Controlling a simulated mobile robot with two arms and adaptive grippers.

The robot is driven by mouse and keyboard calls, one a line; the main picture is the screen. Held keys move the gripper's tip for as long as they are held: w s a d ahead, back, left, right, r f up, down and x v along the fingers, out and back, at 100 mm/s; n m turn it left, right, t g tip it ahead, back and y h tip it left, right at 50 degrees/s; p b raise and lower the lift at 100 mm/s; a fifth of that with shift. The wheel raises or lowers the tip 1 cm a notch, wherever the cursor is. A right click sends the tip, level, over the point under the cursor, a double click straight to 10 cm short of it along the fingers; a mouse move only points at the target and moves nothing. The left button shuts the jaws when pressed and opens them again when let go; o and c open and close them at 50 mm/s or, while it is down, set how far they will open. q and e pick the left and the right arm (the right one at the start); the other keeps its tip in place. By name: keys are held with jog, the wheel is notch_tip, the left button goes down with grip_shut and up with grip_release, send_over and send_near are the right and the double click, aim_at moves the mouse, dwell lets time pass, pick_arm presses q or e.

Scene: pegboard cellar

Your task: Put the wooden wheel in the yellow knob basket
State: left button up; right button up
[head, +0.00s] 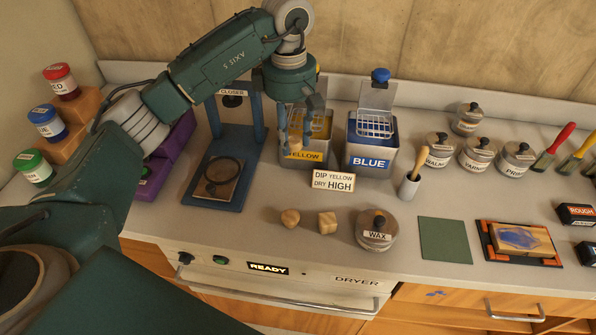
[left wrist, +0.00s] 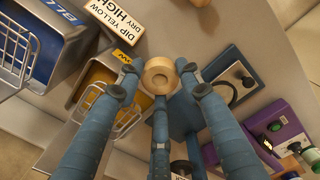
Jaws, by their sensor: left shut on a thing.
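My left gripper (head: 296,140) has its blue fingers closed around the wooden wheel, a small pale ring (left wrist: 160,75) with a hole in its middle. In the head view the fingers hang in front of the yellow dip tank (head: 304,158) and hide part of it; the wheel is mostly hidden there. In the left wrist view the yellow tank (left wrist: 92,77) with its wire basket (left wrist: 128,118) is left of the wheel. The wheel looks held above the counter, beside the tank rather than inside it. My right gripper is not in view.
The blue tank (head: 369,160) with a blue-knobbed basket (head: 375,123) stands to the right. A closer stand (head: 214,185) is on the left. A sign (head: 333,181), wooden pieces (head: 327,222) and a wax tin (head: 377,232) lie in front. The dryer (head: 270,285) is below.

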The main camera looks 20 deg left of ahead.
pick_arm(q)
jog(key=p, duration=0.2)
send_over(293, 183)
notch_tip(293, 183, down, 9)
notch_tip(293, 183, down, 4)
jog(key=shift+s+p, duration=0.1)
jog(key=shift+p, duration=0.4)
jog(key=shift+f, duration=0.1)
jog(key=shift+f, duration=0.15)
jog(key=o, duration=0.6)
